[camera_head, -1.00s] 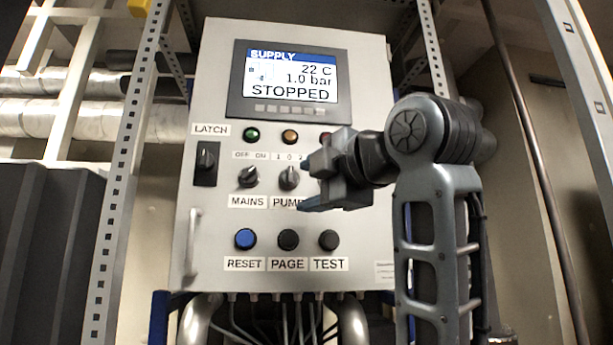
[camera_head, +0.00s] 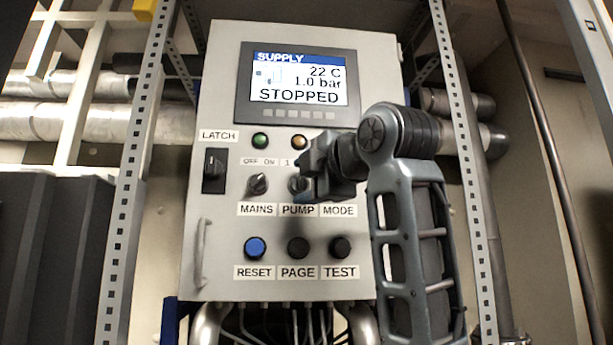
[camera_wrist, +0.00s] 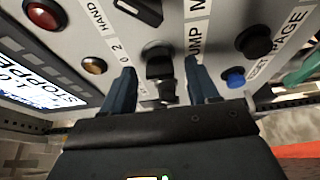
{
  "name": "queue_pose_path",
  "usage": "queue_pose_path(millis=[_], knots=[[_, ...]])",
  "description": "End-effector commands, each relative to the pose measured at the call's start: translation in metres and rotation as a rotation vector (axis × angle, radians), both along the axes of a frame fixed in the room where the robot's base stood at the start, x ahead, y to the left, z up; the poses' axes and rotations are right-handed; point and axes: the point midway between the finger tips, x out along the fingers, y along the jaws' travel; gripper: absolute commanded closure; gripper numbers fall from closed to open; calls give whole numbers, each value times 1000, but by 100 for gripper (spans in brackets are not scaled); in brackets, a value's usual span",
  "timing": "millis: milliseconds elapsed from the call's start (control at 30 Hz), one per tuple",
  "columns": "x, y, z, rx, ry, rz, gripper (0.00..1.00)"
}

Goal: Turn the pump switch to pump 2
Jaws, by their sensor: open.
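The pump switch (camera_head: 296,184) is a black rotary knob above the PUMP label on the grey control panel (camera_head: 222,100). In the head view my gripper (camera_head: 303,178) covers its right part and most of its 1-0-2 scale. In the wrist view the pump switch (camera_wrist: 160,62) sits between the two fingers of my gripper (camera_wrist: 160,68). The fingers are open, one on each side of the knob, with gaps visible. The switch's exact pointing direction is hard to tell. The display (camera_head: 297,84) reads SUPPLY, 22 C, 1.0 bar, STOPPED.
The MAINS knob (camera_head: 257,184) is close on the left; the MODE knob (camera_wrist: 140,10) is on the other side. Below are the blue RESET (camera_head: 255,247), PAGE (camera_head: 298,247) and TEST (camera_head: 340,247) buttons. A latch switch (camera_head: 214,170) and door handle (camera_head: 201,250) are further left.

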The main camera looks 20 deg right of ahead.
Motion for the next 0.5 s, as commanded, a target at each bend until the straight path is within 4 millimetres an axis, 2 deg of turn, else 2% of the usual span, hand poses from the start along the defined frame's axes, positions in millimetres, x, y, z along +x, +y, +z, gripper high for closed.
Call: queue_pose_path(millis=[200,500], knots=[[0,0,0,0,0,0,41],[0,0,0,0,0,0,70]])
